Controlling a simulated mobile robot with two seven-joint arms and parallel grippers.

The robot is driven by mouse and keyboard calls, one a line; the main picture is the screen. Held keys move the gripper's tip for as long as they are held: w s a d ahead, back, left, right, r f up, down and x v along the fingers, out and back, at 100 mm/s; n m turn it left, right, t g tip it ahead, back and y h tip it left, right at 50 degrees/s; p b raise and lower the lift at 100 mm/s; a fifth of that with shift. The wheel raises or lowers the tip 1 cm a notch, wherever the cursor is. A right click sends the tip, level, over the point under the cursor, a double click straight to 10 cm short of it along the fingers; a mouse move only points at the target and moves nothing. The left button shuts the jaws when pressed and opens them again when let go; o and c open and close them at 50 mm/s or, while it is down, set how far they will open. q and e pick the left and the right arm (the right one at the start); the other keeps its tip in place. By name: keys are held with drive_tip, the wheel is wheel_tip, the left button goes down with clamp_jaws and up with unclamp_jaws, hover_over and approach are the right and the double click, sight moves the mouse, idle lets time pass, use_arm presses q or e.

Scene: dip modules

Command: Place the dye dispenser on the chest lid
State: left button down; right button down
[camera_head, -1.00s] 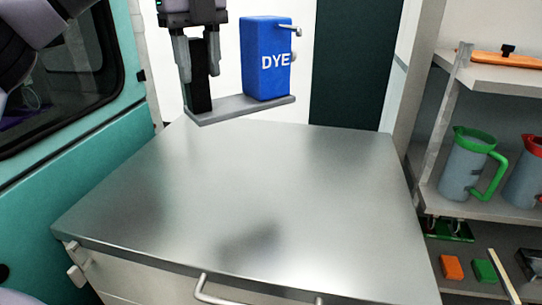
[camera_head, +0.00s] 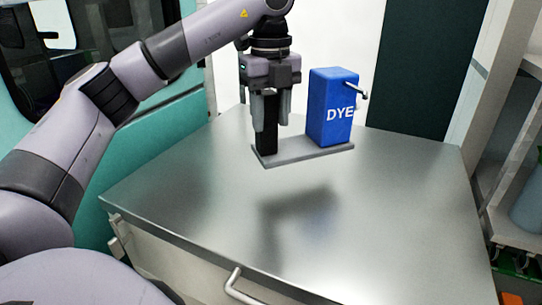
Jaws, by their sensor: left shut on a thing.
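The dye dispenser (camera_head: 328,112) is a blue box marked DYE with a small metal spout on its right side. It stands upright on a flat grey base with a black upright handle (camera_head: 267,128) at the left end. My left gripper (camera_head: 270,120) points down and is shut on that black handle. The dispenser hangs above the chest lid (camera_head: 210,200), a bare brushed-metal top, with its shadow on the lid below and a gap between them. My right gripper is not in view.
A metal handle (camera_head: 235,288) sticks out at the chest's front edge. A shelf unit (camera_head: 515,220) with a jug (camera_head: 528,208) stands at the right. A teal wall with a window is on the left. The lid's surface is otherwise clear.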

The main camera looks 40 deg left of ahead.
sight(271, 156)
use_arm(q)
drive_tip(key=shift+f, duration=3.65)
drive_tip(key=c, duration=0.6)
unclamp_jaws()
drive_tip(key=shift+f, duration=0.1)
